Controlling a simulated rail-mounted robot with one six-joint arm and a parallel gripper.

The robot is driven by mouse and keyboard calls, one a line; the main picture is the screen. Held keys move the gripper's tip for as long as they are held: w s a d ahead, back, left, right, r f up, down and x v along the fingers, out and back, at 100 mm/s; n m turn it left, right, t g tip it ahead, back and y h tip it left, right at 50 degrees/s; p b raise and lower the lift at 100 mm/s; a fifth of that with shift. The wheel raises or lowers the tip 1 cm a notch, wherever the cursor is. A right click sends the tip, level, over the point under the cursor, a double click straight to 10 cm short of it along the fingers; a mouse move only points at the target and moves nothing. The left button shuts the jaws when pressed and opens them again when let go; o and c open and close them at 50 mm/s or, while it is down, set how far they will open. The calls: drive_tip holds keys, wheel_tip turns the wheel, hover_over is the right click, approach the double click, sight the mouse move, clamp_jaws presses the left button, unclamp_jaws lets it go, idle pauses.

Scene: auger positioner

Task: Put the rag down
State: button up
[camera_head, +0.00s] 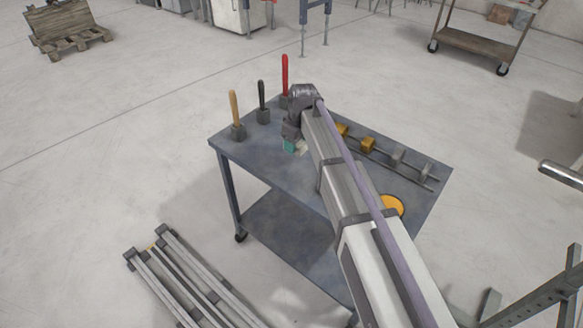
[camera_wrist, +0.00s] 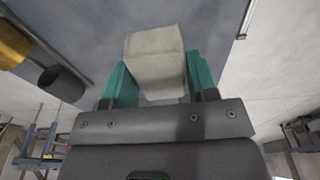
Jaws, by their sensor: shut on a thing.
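The rag is a pale off-white folded block (camera_wrist: 156,62) in the wrist view, held between the teal fingers of my gripper (camera_wrist: 158,82). In the head view, my gripper (camera_head: 294,147) is over the left part of the grey cart top, near its front edge. A small pale bit of the rag (camera_head: 301,149) shows beside the teal finger there; my arm hides much around it. My gripper is shut on the rag. I cannot tell whether the rag touches the cart top.
The grey cart (camera_head: 275,172) carries upright tools with tan (camera_head: 234,107), black (camera_head: 262,94) and red (camera_head: 285,74) handles in holders at its back left. Yellow and grey blocks on rods (camera_head: 368,144) and an orange disc (camera_head: 391,205) lie to the right. Metal rails (camera_head: 190,285) lie on the floor.

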sight(295, 164)
wheel_tip(295, 164, down, 6)
drive_tip(key=b, duration=0.4)
drive_tip(key=shift+f, duration=0.25)
drive_tip(key=shift+r, duration=0.3)
drive_tip(key=shift+f, duration=0.25)
drive_tip(key=o, duration=0.8)
drive_tip(key=r+p, duration=0.8)
drive_tip(key=s+d+r+p, duration=0.1)
drive_tip(key=r+p, duration=0.3)
drive_tip(key=shift+r, duration=0.35)
drive_tip(key=shift+f, duration=0.15)
